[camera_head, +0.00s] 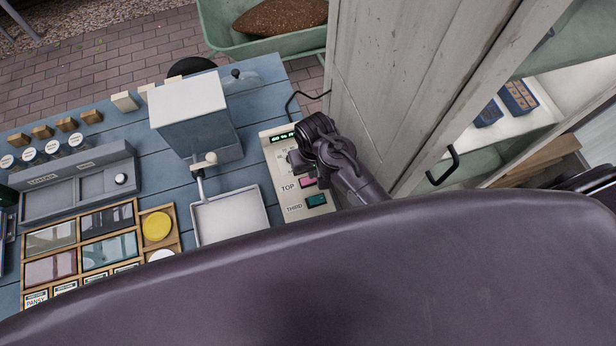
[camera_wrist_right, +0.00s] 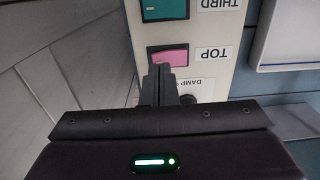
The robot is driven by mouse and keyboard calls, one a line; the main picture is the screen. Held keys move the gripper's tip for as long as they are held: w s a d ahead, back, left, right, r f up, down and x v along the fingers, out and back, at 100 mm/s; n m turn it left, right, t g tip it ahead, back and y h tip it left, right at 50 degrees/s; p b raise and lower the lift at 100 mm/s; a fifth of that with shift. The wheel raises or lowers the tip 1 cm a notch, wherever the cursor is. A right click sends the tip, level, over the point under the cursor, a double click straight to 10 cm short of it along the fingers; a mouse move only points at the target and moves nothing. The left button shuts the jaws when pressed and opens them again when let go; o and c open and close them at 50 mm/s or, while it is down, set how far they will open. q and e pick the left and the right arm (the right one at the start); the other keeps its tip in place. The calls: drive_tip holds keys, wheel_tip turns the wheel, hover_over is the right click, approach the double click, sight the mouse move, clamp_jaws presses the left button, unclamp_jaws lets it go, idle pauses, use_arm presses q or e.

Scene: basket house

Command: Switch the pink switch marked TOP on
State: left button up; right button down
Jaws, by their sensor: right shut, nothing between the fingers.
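The pink switch (camera_head: 308,182) sits beside the label TOP on a pale control panel (camera_head: 273,152), below a small green-lit display. In the right wrist view the pink switch (camera_wrist_right: 169,56) is just beyond my fingertips, with the TOP label to its right. My right gripper (camera_head: 293,160) is over the panel, with its fingers shut and empty. In the wrist view its fingertips (camera_wrist_right: 160,68) are at the near edge of the pink switch; I cannot tell whether they touch it. Whether the switch is on or off is not clear. My left gripper is not in view.
A teal switch (camera_head: 316,200) marked THIRD is next to the pink one. A white tray (camera_head: 230,217) and a box-like machine (camera_head: 190,112) stand left of the panel. A wooden cabinet (camera_head: 400,80) stands close on the right.

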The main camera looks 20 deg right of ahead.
drive_tip(key=shift+f+b, duration=0.45)
drive_tip(key=shift+f, duration=0.55)
idle(0.9)
drive_tip(key=shift+s, duration=0.1)
wheel_tip(320, 180, up, 2)
drive_tip(key=shift+r+p, duration=0.15)
drive_tip(key=shift+p, duration=0.95)
drive_tip(key=shift+r, duration=2.35)
